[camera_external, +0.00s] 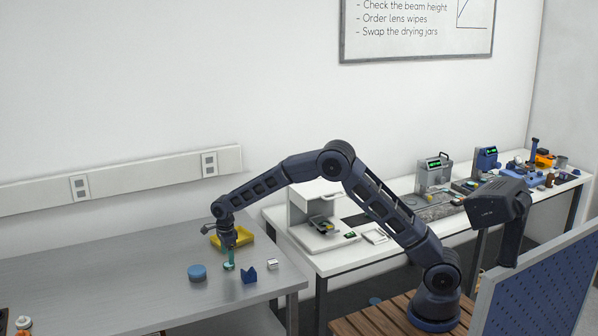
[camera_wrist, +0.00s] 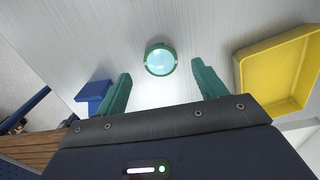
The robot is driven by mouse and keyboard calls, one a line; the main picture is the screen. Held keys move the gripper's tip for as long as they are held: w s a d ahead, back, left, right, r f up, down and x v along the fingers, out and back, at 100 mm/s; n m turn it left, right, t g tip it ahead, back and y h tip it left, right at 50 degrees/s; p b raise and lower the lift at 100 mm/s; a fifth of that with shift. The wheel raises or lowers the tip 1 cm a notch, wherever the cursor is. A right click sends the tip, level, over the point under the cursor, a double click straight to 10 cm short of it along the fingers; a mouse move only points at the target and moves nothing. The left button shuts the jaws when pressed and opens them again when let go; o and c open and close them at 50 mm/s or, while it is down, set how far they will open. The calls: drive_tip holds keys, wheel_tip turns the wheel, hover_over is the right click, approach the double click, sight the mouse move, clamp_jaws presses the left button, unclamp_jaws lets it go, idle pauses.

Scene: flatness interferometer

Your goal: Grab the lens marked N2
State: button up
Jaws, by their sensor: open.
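A round, pale blue lens with a green rim (camera_wrist: 160,60) lies on the grey metal table, seen in the wrist view just beyond my fingertips. No N2 mark is readable on it. My gripper (camera_wrist: 161,70) has its two green fingers spread wide, with nothing between them, and the lens lines up with the gap. In the external view my gripper (camera_external: 229,256) points down low over the table. A small green patch at its tips may be the lens or the fingers; I cannot tell which.
A yellow tray (camera_wrist: 243,75) lies to the right in the wrist view, behind my gripper in the external view (camera_external: 246,237). A blue block (camera_wrist: 93,92) is at left; it also shows in the external view (camera_external: 249,275). A blue round piece (camera_external: 197,272) and a small white block (camera_external: 272,264) stand nearby.

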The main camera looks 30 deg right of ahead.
wheel_tip(320, 180, down, 4)
drive_tip(key=shift+d+r, duration=0.1)
drive_tip(key=c, duration=1.1)
